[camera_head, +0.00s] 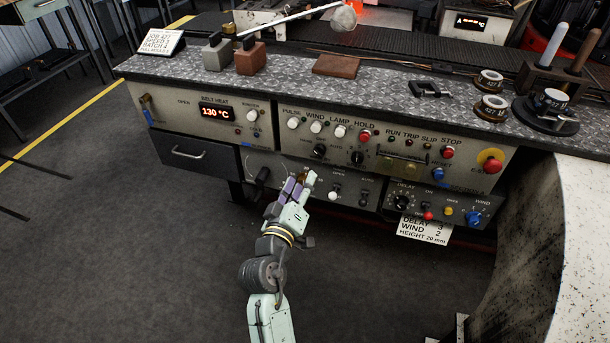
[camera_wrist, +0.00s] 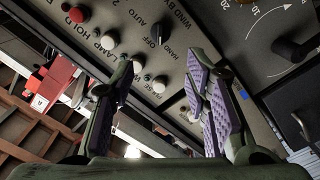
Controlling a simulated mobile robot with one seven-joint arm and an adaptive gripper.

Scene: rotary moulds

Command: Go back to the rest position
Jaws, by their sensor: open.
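My arm reaches up from the bottom of the head view. My gripper (camera_head: 297,185) is in front of the lower control panel (camera_head: 345,185), just right of a black handle (camera_head: 262,177). In the wrist view my gripper (camera_wrist: 160,72) has its two purple-padded fingers apart, with nothing held between them. Knobs and lamps of the upper panel (camera_wrist: 135,15) show beyond the fingers. Whether the fingertips touch the panel cannot be told.
The bench top (camera_head: 400,85) carries a brown block (camera_head: 336,66), a black clamp (camera_head: 430,88) and ring-shaped pieces (camera_head: 491,107). A grey drawer (camera_head: 190,155) is shut at left. A pale curved body (camera_head: 555,240) stands at right. The floor (camera_head: 120,260) at left is clear.

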